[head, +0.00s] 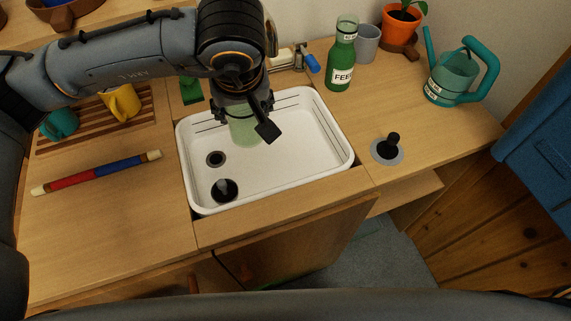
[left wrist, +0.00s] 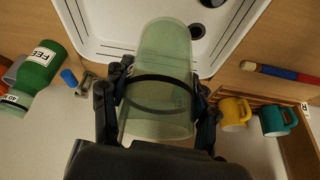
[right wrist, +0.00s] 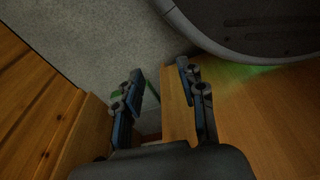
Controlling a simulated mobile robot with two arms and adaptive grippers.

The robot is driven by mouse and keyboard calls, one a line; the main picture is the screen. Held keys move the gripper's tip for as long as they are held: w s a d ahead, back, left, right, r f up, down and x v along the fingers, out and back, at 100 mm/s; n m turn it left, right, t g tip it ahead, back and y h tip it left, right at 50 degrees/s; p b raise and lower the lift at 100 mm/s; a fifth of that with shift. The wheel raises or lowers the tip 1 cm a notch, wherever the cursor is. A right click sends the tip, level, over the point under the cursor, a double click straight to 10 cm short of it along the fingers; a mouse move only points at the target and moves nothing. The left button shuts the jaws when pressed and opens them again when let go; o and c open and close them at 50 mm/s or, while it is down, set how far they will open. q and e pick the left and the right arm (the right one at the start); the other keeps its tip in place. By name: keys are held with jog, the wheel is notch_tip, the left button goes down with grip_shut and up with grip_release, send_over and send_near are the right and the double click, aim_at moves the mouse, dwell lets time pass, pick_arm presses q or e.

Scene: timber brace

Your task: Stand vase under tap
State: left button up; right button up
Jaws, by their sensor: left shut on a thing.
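The pale green translucent vase (left wrist: 163,75) is between the fingers of my left gripper (left wrist: 158,105), which is shut on it. In the head view my left gripper (head: 243,108) is over the back left of the white sink (head: 310,165), with the vase (head: 244,131) partly hidden below it. The tap (head: 298,58) with its blue handle (head: 312,64) stands behind the sink, partly hidden by my arm. It also shows in the left wrist view (left wrist: 85,82), beside the vase. My right gripper (right wrist: 165,90) is open and empty near a wooden edge.
A green FEED bottle (head: 342,60), grey cup (head: 367,43), potted plant (head: 400,25) and teal watering can (head: 457,75) stand at the back right. Yellow (head: 122,102) and teal (head: 60,123) mugs are on a slatted rack at left. A red-and-blue rod (head: 95,173) lies on the counter.

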pick_arm(q)
jog(key=s+d+f+n+b, duration=0.1)
jog(key=s+d+f+b, duration=0.35)
jog(key=d+b, duration=0.4)
jog(key=shift+n+y, duration=0.3)
jog(key=w+a+f, duration=0.1)
jog(key=w+f, duration=0.3)
jog(key=w+a+f, duration=0.1)
jog(key=w+f, duration=0.2)
jog(key=w, duration=0.1)
jog(key=w+a+f+p, duration=0.1)
jog(key=w+f, duration=0.2)
jog(key=f, duration=0.1)
jog(key=shift+w+a+f, duration=0.1)
jog(key=shift+w+f, duration=0.2)
jog(key=shift+w, duration=0.1)
jog(key=shift+f, duration=0.4)
jog(key=shift+w, duration=0.1)
pick_arm(e)
jog(key=w+a+r, duration=0.1)
jog(key=w+r, duration=0.3)
jog(key=w, duration=0.3)
jog(key=shift+w+a+t, duration=0.15)
jog(key=shift+w+t, duration=0.25)
pick_arm(q)
jog(key=shift+f, duration=0.2)
pick_arm(e)
jog(key=shift+s, duration=0.15)
